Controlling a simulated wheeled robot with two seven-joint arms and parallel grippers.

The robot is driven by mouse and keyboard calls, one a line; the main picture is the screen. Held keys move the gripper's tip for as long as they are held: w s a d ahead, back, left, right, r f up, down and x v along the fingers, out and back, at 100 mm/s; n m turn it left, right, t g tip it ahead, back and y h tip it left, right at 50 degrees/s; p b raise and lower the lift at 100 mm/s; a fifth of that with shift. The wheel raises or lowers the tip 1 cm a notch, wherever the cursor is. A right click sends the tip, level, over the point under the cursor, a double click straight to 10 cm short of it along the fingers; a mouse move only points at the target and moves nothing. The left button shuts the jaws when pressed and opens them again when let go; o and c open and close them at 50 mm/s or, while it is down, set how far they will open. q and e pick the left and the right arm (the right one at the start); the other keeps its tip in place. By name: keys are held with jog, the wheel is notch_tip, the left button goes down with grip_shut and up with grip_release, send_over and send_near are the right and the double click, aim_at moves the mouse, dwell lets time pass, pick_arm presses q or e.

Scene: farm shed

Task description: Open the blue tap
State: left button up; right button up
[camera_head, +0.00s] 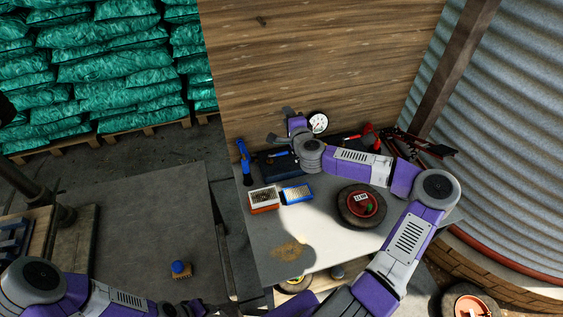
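A blue upright thing (244,163) stands at the left back edge of the grey workbench (310,250). It may be the blue tap, but it is too small to tell its handle's position. My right arm reaches in from the right over the bench. Its gripper (279,125) is near the wooden back wall, to the right of the blue thing and apart from it. Its two grey fingers look spread, with nothing between them. My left arm lies along the bottom left edge, and its gripper is not in view.
A white dial gauge (318,122) is beside my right gripper. A dark toolbox (277,166), an orange-sided brush (264,199), a blue brush (297,193) and a wheel (361,205) are on the bench. Red tools (369,134) lie behind my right forearm. A blue-knobbed brush (180,269) sits on the left table.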

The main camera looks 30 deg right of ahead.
jog(key=b, duration=2.2)
send_near(283, 154)
jog(key=w, duration=0.3)
jog(key=shift+d+f+b+x, duration=0.1)
jog(key=shift+f+b+x, duration=0.2)
jog(key=shift+x, duration=1.65)
jog(key=shift+d+f+b+x, duration=0.15)
jog(key=shift+b+x, duration=0.2)
jog(key=shift+x, duration=1.65)
jog(key=shift+s+r, duration=0.1)
jog(key=shift+s, duration=0.05)
grip_shut()
